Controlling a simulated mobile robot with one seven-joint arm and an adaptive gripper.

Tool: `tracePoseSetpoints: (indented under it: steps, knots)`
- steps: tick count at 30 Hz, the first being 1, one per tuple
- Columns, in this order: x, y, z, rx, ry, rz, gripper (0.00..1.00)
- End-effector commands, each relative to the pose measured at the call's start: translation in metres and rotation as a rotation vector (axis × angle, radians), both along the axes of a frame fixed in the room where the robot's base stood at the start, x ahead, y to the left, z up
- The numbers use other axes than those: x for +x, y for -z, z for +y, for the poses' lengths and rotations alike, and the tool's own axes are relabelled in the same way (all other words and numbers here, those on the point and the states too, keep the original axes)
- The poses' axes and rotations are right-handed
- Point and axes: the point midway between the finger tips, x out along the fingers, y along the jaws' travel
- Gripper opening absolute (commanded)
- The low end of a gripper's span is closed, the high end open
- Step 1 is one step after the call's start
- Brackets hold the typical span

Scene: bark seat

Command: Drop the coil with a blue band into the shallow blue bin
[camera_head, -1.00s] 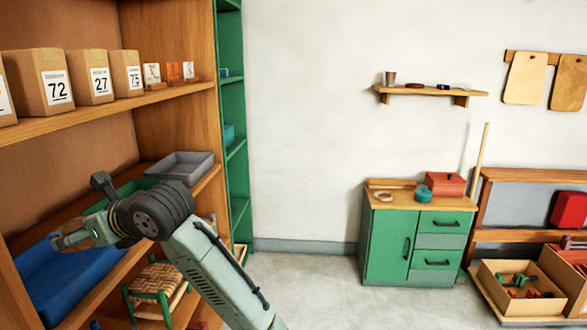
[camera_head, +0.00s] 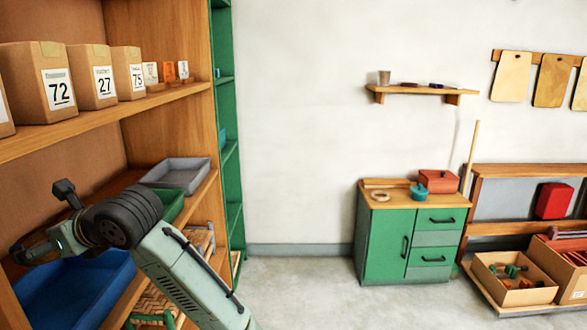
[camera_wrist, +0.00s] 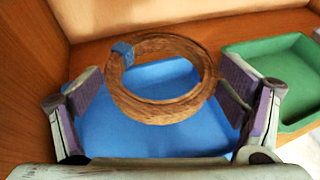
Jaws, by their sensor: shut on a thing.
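The brown coil with a blue band (camera_wrist: 122,54) is between the two finger pads of my gripper (camera_wrist: 165,88) in the wrist view, and the gripper is shut on it. The coil appears over the shallow blue bin (camera_wrist: 100,125), above its floor. In the head view the blue bin (camera_head: 85,285) lies on the lower wooden shelf at the left. My gripper (camera_head: 38,248) shows there at the far left, over the bin's back left part. The coil is not clearly visible in that view.
A green bin (camera_wrist: 270,62) stands right of the blue bin, and a grey bin (camera_head: 178,174) lies farther along the shelf. Numbered cardboard boxes (camera_head: 58,92) sit on the upper shelf (camera_head: 110,118). A green cabinet (camera_head: 385,240) stands by the wall across clear floor.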

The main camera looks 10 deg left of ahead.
Motion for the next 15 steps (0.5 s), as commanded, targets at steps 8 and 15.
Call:
tracePoseSetpoints:
  steps: [8,15]
  knots:
    - [0.0,0.032,0.0,0.0,-0.001,0.001,0.61]
    - [0.0,0.054,0.0,0.001,0.0,0.001,0.61]
